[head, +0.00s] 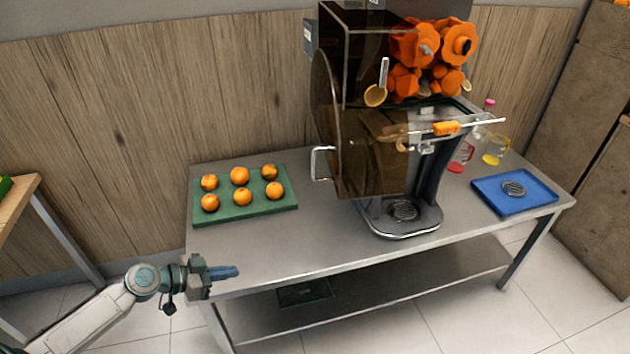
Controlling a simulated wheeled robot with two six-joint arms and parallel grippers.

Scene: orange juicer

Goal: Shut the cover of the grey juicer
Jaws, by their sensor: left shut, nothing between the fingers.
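The grey juicer (424,190) stands on the table, right of the picture's middle. Its brown see-through cover (370,160) is swung out to the left, and the orange pressing drums (425,50) are exposed. The cover's metal handle (315,164) sticks out at its left edge. My left gripper (236,271) is at the table's front left corner, well below and left of the handle, touching nothing that I can see. Its fingers are together and empty. My right gripper is not in view.
A green tray (288,205) with several oranges lies left of the juicer. A blue tray (548,190) with a strainer (513,189) lies to the right, near glass jugs (495,150). The grey table (290,250) is bare between the green tray and the front edge.

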